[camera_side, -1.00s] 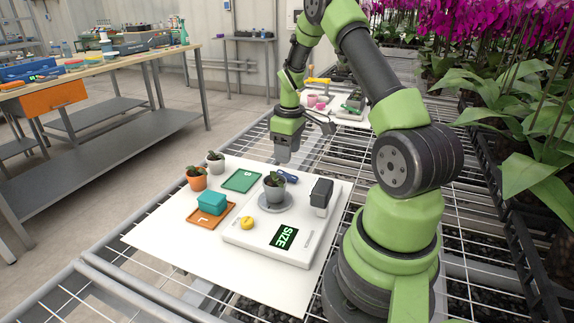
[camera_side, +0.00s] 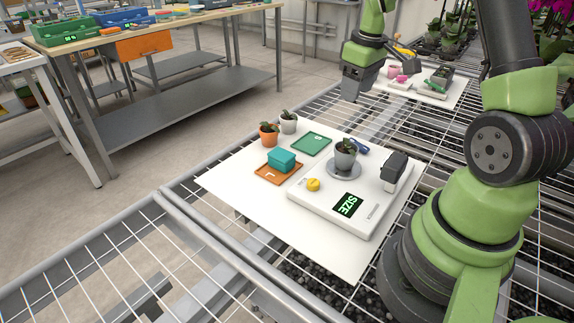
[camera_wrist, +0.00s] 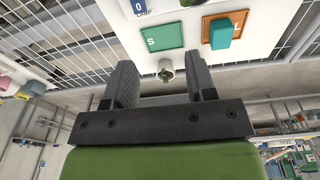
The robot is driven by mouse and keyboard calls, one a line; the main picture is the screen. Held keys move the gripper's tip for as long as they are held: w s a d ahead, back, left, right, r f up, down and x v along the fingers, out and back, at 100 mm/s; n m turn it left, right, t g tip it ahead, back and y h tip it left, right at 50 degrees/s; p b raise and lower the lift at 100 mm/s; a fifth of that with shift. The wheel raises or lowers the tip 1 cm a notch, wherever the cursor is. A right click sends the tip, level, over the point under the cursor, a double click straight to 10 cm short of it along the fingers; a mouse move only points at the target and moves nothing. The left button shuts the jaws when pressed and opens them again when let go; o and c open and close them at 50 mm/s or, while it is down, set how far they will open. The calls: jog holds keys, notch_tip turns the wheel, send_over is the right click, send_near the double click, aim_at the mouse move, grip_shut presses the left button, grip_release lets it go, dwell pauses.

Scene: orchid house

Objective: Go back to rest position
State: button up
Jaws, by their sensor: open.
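My gripper (camera_side: 352,92) is open and empty. It hangs above the far edge of the white board (camera_side: 235,185), clear of everything on it. It also shows in the wrist view (camera_wrist: 159,68), with the small pale pot (camera_wrist: 165,68) seen beyond and between its two fingers. A grey potted plant (camera_side: 345,158) stands on the round grey plate (camera_side: 343,171) of the white SIZE device (camera_side: 330,204). An orange pot (camera_side: 268,138) and a pale grey pot (camera_side: 288,126) stand at the far left of the board. A rest marker is not visible.
A teal box (camera_side: 281,160) sits on the orange L tray (camera_side: 270,175). The green S tray (camera_side: 311,144) is bare. A second white board (camera_side: 432,98) with tools lies farther back. A workbench (camera_side: 180,28) stands at left.

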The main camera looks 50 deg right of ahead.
jog(key=s+a+r+m+t, duration=0.2)
jog(key=s+a+r+t, duration=0.1)
jog(key=a+r, duration=0.95)
jog(key=s+a+m+t+y, duration=0.1)
jog(key=s+a+t+y, duration=0.1)
jog(key=s+a, duration=0.7)
jog(key=shift+s+a+r+t, duration=0.3)
jog(key=shift+a+r+t, duration=0.1)
jog(key=shift+a, duration=0.3)
